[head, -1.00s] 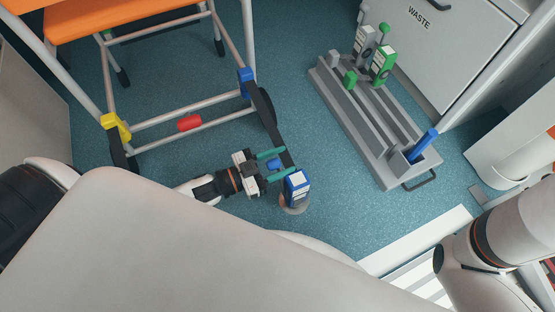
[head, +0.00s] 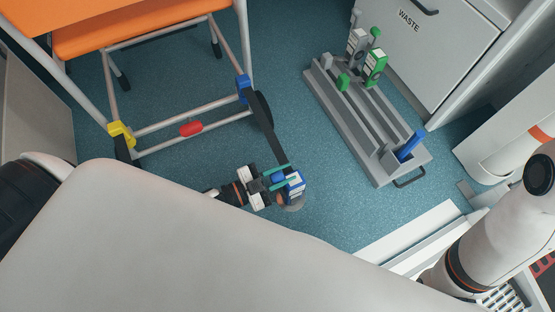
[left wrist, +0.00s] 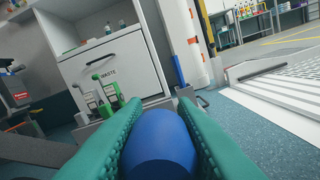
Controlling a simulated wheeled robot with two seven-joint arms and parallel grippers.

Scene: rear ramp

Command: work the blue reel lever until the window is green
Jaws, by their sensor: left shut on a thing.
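The blue reel (head: 296,187), a small blue box with a pale label, stands on a round floor fitting. A black strap (head: 264,122) runs from it to a blue clip (head: 243,87) on the chair frame. My left gripper (head: 279,178) is at the reel's left side, its teal fingers shut on the blue lever knob. In the left wrist view the rounded blue knob (left wrist: 160,145) fills the space between both fingers. The reel's window cannot be made out. My right arm shows at lower right, but its gripper is out of view.
An orange-seated chair frame (head: 180,115) with a yellow clip (head: 121,133) and red part (head: 191,128) stands at left. A grey rack (head: 345,125) holds green and grey reels and a blue handle (head: 411,145). A waste cabinet (head: 425,50) stands behind it. Blue floor is clear between.

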